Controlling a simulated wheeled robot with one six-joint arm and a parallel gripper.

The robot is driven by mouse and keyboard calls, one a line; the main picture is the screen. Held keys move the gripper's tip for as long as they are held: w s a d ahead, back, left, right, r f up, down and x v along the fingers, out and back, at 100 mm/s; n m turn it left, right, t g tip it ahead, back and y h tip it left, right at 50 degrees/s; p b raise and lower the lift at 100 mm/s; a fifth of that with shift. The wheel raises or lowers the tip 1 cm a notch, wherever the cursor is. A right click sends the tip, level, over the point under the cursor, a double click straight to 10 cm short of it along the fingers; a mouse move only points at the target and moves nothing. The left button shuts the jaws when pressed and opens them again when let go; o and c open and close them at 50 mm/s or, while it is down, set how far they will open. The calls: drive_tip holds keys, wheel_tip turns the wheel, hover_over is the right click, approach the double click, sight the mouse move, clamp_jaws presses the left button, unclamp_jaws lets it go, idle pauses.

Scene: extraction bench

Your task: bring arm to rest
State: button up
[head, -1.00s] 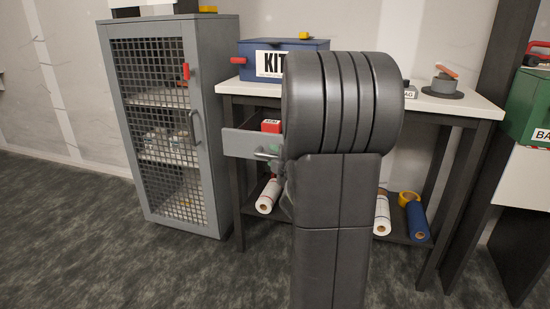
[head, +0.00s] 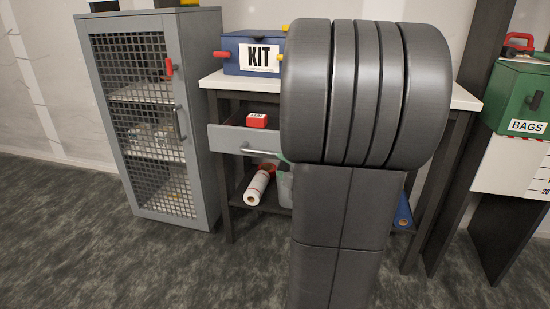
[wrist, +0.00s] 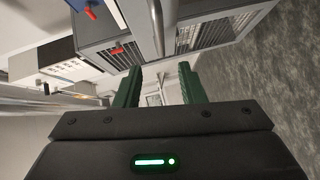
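My arm (head: 350,160) stands folded up in the middle of the head view, dark grey and bulky, and hides the bench behind it. My gripper (wrist: 162,86) shows in the wrist view with two green fingers spread apart. Nothing is visible between the fingers; they point into open air, with the grey cabinet behind.
A grey mesh-door cabinet (head: 150,115) stands left. The bench drawer (head: 246,140) is pulled out, with a red box (head: 257,120) in it. A blue KIT box (head: 251,53) sits on the bench. A green BAGS box (head: 522,98) is right. Floor at left is clear.

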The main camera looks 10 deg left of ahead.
sight(262, 154)
drive_tip(key=shift+s+d, duration=0.35)
drive_tip(key=shift+s, duration=0.1)
drive_tip(key=b+x, duration=0.3)
drive_tip(key=x, duration=1)
drive_tip(key=shift+w+a, duration=0.15)
drive_tip(key=shift+a, duration=0.1)
drive_tip(key=shift+w+a, duration=0.15)
drive_tip(key=shift+w, duration=0.2)
drive_tip(key=shift+r, duration=0.1)
